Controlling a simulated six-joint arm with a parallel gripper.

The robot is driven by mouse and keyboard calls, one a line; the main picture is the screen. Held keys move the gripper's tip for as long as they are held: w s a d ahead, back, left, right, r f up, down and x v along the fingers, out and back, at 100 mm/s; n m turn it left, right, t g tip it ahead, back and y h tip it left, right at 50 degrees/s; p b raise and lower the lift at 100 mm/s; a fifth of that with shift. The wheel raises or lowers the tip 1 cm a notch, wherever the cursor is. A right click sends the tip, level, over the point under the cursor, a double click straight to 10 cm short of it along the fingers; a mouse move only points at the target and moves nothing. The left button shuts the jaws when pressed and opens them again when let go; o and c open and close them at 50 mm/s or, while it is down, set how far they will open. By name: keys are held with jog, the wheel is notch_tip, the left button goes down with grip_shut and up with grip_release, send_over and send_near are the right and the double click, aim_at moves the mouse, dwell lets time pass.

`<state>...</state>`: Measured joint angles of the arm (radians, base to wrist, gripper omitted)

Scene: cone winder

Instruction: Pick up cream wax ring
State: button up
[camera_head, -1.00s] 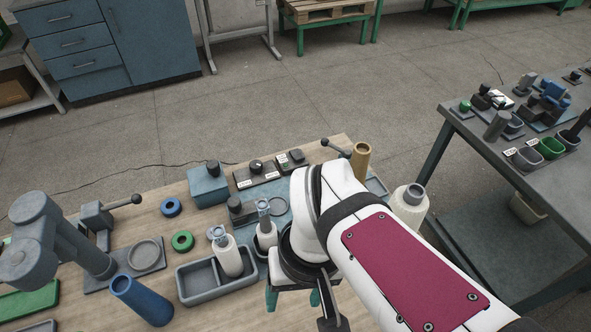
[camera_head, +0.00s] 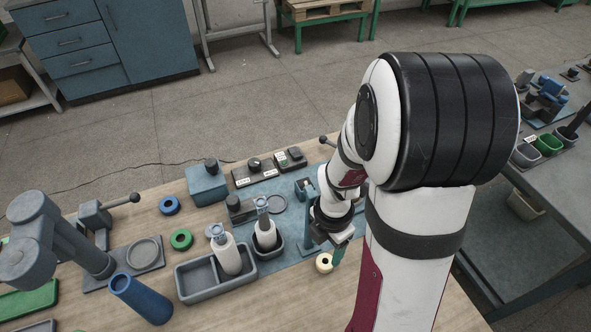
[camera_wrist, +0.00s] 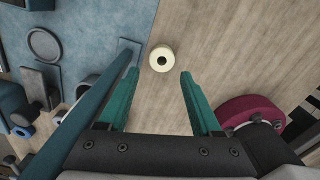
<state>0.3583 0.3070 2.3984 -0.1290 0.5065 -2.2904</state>
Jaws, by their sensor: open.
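The cream wax ring (camera_head: 324,263) lies flat on the wooden tabletop, just off the edge of the blue-grey mat. In the wrist view the ring (camera_wrist: 162,59) sits ahead of the fingertips, between their lines, with its dark centre hole showing. My gripper (camera_wrist: 160,72) is open and empty, with a green finger on each side. In the head view my gripper (camera_head: 336,250) is beside and above the ring, partly hidden by my own wrist. The ring is apart from both fingers as far as I can tell.
A blue-grey post (camera_wrist: 98,115) rises close by my left finger. Blue (camera_head: 170,205) and green (camera_head: 181,240) rings lie farther left. Bare wood lies right of the ring in the wrist view.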

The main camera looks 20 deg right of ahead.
aim_at(325, 262)
notch_tip(325, 262, down, 6)
jog(key=shift+s, duration=0.15)
grip_shut()
dwell(0.3)
